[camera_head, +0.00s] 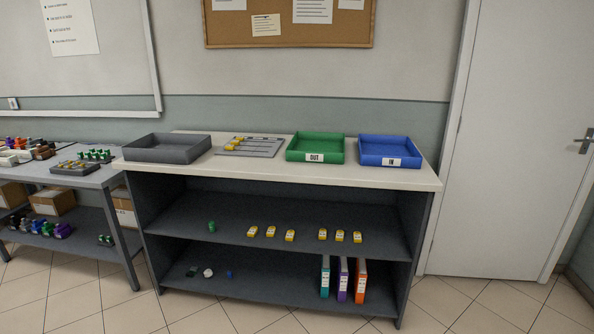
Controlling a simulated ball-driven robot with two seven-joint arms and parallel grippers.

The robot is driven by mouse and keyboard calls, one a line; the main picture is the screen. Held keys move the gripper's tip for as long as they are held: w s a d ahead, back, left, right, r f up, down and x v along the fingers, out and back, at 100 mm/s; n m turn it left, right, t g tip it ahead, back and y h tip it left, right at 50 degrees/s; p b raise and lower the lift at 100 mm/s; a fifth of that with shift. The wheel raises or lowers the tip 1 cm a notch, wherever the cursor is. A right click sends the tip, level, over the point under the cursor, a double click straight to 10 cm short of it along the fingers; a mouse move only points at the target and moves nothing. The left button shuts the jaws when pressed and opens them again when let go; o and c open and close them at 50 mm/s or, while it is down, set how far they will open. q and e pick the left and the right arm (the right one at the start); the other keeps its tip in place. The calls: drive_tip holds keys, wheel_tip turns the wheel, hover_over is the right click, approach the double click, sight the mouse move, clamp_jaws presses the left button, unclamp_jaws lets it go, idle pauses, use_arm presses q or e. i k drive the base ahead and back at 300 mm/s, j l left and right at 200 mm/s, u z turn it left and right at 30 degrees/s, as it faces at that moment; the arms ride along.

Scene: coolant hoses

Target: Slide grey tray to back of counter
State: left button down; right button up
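The grey tray (168,149) is an empty, shallow, dark grey box at the left end of the counter (290,171). Its front edge lies close to the counter's front edge, and its left side is near the counter's left end. The counter is a pale top on a dark shelf unit. Neither of my grippers shows in the head view.
A flat grey board with yellow pieces (249,147), a green OUT tray (315,147) and a blue IN tray (390,151) stand right of the grey tray. A grey workbench (85,180) with parts is at the left. Tiled floor in front is clear.

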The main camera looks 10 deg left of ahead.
sight(181, 148)
drive_tip(key=i+j+u, duration=0.1)
drive_tip(key=i+u, duration=0.25)
drive_tip(key=i, duration=0.3)
drive_tip(key=i+u, duration=0.4)
drive_tip(key=i, duration=0.25)
drive_tip(key=i+j+u, duration=0.2)
drive_tip(key=i+j, duration=0.5)
drive_tip(key=i, duration=0.1)
